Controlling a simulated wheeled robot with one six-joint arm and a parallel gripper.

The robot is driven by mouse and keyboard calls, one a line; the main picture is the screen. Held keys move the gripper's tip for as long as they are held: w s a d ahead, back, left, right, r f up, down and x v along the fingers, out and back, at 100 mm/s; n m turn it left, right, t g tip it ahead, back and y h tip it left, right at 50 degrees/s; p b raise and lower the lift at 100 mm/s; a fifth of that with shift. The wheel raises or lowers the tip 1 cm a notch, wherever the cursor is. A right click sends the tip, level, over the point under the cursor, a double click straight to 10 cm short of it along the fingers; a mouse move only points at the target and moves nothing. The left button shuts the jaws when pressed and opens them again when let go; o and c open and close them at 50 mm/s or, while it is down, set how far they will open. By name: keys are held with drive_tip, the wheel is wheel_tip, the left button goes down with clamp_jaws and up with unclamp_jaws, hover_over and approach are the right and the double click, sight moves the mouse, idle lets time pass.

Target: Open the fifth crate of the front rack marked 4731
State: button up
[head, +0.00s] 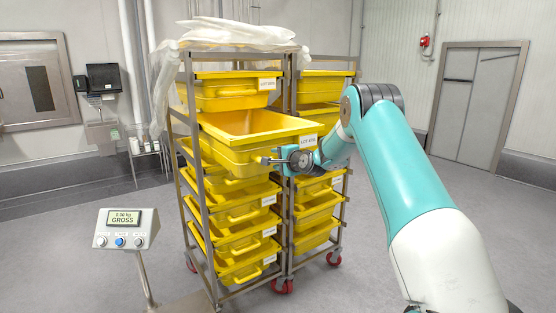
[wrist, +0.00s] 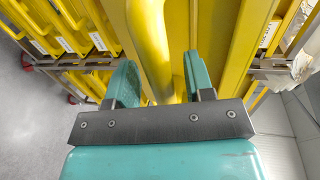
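The front rack (head: 206,215) is a steel frame on red wheels, holding several yellow crates one above another. The second crate from the top (head: 262,128) is pulled well out and its empty inside shows. Its white label reads "LOT" with digits too small to read surely; I cannot make out 4731 on any label. My gripper (head: 268,159) is at this crate's front. In the wrist view, a yellow handle bar (wrist: 150,45) lies between my teal fingers (wrist: 160,82), which are apart with a gap at the right finger.
A second rack with yellow crates (head: 318,214) stands close behind on the right. Clear plastic film (head: 235,35) drapes over the top. A scale display (head: 124,228) on a post stands at the front left. Open grey floor lies to the right, with a door (head: 476,98) at the back.

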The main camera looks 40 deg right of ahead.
drive_tip(key=d+b+v, duration=0.1)
drive_tip(key=b+v, duration=0.4)
drive_tip(key=v, duration=1.2)
drive_tip(key=shift+s+a, duration=0.2)
drive_tip(key=shift+a, duration=0.25)
drive_tip(key=s+a+n+g+y, duration=0.4)
drive_tip(key=a+n, duration=0.3)
drive_tip(key=a, duration=0.7)
drive_tip(key=s+a+n+g+y, duration=0.35)
drive_tip(key=a+n, duration=0.25)
drive_tip(key=a, duration=0.9)
drive_tip(key=s+a+f+n+g, duration=0.1)
drive_tip(key=s+a+n+g, duration=0.1)
drive_tip(key=s, duration=0.5)
drive_tip(key=s+a+f+n+g+h, duration=0.1)
drive_tip(key=s+a+n+g, duration=0.2)
drive_tip(key=s+n, duration=0.3)
drive_tip(key=s+a+f+n+g+h, duration=0.1)
drive_tip(key=s+a+n+g, duration=0.2)
drive_tip(key=s, duration=0.7)
drive_tip(key=shift+s+a+f+n, duration=0.2)
drive_tip(key=shift+a+f+n, duration=0.1)
drive_tip(key=shift+a+n, duration=0.55)
